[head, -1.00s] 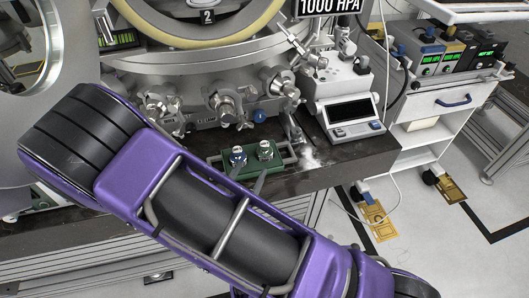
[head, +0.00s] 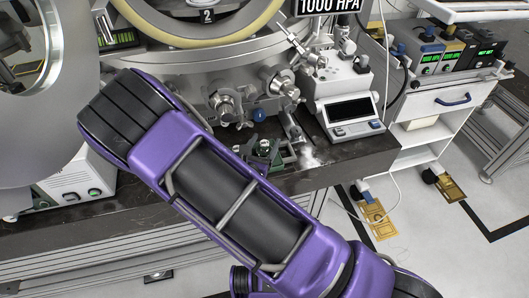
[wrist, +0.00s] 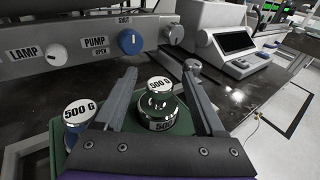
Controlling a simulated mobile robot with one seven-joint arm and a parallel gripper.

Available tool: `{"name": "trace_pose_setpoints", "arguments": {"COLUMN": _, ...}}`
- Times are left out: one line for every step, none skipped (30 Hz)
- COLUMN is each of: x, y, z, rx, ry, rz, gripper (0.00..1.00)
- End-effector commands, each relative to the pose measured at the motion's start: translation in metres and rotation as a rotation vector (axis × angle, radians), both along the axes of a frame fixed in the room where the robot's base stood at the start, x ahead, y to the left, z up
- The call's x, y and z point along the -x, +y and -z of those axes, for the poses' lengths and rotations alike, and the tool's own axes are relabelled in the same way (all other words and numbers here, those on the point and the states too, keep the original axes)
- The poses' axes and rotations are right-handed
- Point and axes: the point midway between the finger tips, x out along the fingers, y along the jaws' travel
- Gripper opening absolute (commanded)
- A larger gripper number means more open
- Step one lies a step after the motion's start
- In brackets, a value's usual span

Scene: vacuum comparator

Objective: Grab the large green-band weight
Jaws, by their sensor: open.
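The green-band weight (wrist: 159,107) stands upright on a green tray in the wrist view, with a "500 G" label on its top. My gripper (wrist: 161,70) is open, with one finger to each side of this weight and visible gaps between. A blue-band weight (wrist: 78,122), also labelled "500 G", stands left of the left finger, partly cut off by my gripper. In the head view the green-band weight (head: 264,147) shows small beyond my purple arm; the blue-band weight is hidden there.
A metal rail (wrist: 70,50) with PUMP and LAMP labels and a blue knob (wrist: 130,41) runs behind the weights. A white instrument with a display (head: 350,112) stands to the right on the dark bench (head: 335,165). The bench between is mostly clear.

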Motion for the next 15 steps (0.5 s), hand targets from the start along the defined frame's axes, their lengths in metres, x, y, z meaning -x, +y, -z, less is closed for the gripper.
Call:
{"name": "trace_pose_setpoints", "arguments": {"x": 0.0001, "y": 0.0, "z": 0.0, "rx": 0.0, "ry": 0.0, "rz": 0.0, "gripper": 0.72}}
{"name": "trace_pose_setpoints", "arguments": {"x": 0.0002, "y": 0.0001, "z": 0.0, "rx": 0.0, "ry": 0.0, "rz": 0.0, "gripper": 0.72}}
{"name": "trace_pose_setpoints", "arguments": {"x": 0.0003, "y": 0.0001, "z": 0.0, "rx": 0.0, "ry": 0.0, "rz": 0.0, "gripper": 0.72}}
{"name": "trace_pose_setpoints", "arguments": {"x": 0.0003, "y": 0.0001, "z": 0.0, "rx": 0.0, "ry": 0.0, "rz": 0.0, "gripper": 0.68}}
{"name": "trace_pose_setpoints", "arguments": {"x": 0.0004, "y": 0.0001, "z": -0.0001, "rx": 0.0, "ry": 0.0, "rz": 0.0, "gripper": 0.63}}
{"name": "trace_pose_setpoints", "arguments": {"x": 0.0004, "y": 0.0001, "z": -0.0001, "rx": 0.0, "ry": 0.0, "rz": 0.0, "gripper": 0.56}}
{"name": "trace_pose_setpoints", "arguments": {"x": 0.0004, "y": 0.0001, "z": -0.0001, "rx": 0.0, "ry": 0.0, "rz": 0.0, "gripper": 0.5}}
{"name": "trace_pose_setpoints", "arguments": {"x": 0.0005, "y": 0.0002, "z": 0.0, "rx": 0.0, "ry": 0.0, "rz": 0.0, "gripper": 0.45}}
{"name": "trace_pose_setpoints", "arguments": {"x": 0.0005, "y": 0.0002, "z": -0.0001, "rx": 0.0, "ry": 0.0, "rz": 0.0, "gripper": 0.38}}
{"name": "trace_pose_setpoints", "arguments": {"x": 0.0005, "y": 0.0002, "z": -0.0001, "rx": 0.0, "ry": 0.0, "rz": 0.0, "gripper": 0.32}}
{"name": "trace_pose_setpoints", "arguments": {"x": 0.0006, "y": 0.0002, "z": -0.0001, "rx": 0.0, "ry": 0.0, "rz": 0.0, "gripper": 0.27}}
{"name": "trace_pose_setpoints", "arguments": {"x": 0.0006, "y": 0.0002, "z": 0.0, "rx": 0.0, "ry": 0.0, "rz": 0.0, "gripper": 0.2}}
{"name": "trace_pose_setpoints", "arguments": {"x": 0.0006, "y": 0.0002, "z": -0.0001, "rx": 0.0, "ry": 0.0, "rz": 0.0, "gripper": 0.14}}
{"name": "trace_pose_setpoints", "arguments": {"x": 0.0006, "y": 0.0002, "z": 0.0, "rx": 0.0, "ry": 0.0, "rz": 0.0, "gripper": 0.09}}
{"name": "trace_pose_setpoints", "arguments": {"x": 0.0006, "y": 0.0002, "z": -0.0001, "rx": 0.0, "ry": 0.0, "rz": 0.0, "gripper": 0.02}}
